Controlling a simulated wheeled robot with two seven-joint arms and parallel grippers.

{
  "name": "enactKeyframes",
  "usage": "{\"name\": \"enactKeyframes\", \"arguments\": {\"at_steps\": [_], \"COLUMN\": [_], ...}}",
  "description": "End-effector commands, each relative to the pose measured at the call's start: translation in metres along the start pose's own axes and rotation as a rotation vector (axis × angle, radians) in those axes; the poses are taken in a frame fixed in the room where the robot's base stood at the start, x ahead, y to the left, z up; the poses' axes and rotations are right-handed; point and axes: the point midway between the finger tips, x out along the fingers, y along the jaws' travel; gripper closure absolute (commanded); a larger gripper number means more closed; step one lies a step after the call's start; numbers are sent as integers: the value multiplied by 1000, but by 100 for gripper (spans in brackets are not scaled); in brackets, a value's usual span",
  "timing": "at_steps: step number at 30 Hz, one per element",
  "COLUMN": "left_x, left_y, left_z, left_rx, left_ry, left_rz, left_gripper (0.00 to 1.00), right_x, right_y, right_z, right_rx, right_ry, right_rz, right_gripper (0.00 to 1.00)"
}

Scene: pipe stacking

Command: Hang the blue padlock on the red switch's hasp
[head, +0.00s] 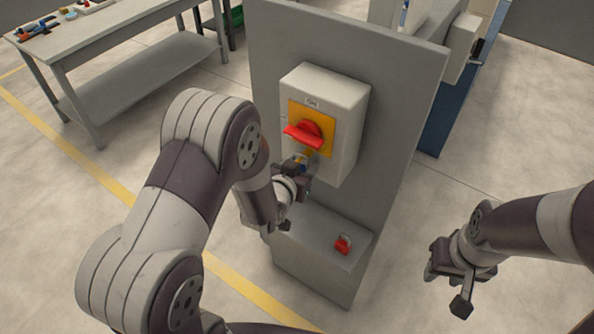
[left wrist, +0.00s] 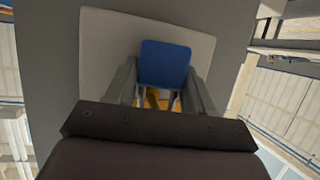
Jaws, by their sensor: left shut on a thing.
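The red switch (head: 305,132) sits on a yellow plate on the front of a light grey box, its handle roughly horizontal. A yellow hasp (head: 311,155) shows just below it, partly hidden. My left gripper (head: 298,168) is shut on the blue padlock (left wrist: 165,64), close below the switch at the hasp. In the left wrist view the padlock's blue body lies between the two fingers, with yellow showing behind it. Whether the shackle is through the hasp cannot be told. My right gripper (head: 450,288) is empty, its fingers apart, to the right of the panel.
The switch box (head: 345,125) is mounted on an upright grey panel (head: 405,95). A workbench (head: 110,35) with tools stands at the back left. Floor right of the panel is clear around my right gripper.

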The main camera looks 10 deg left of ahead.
Motion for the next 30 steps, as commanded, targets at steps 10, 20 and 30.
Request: {"name": "enactKeyframes", "arguments": {"at_steps": [10, 20, 30], "left_x": [1, 1, 1], "left_y": [0, 2, 3], "left_z": [1, 1, 2], "left_rx": [2, 4, 6], "left_ry": [-3, -3, -3], "left_rz": [1, 5, 8], "left_gripper": [80, 18, 18], "right_x": [1, 1, 1], "right_y": [0, 0, 0], "right_z": [0, 0, 0], "right_rx": [0, 0, 0], "right_ry": [0, 0, 0], "right_rz": [0, 0, 0], "right_gripper": [60, 60, 60]}}
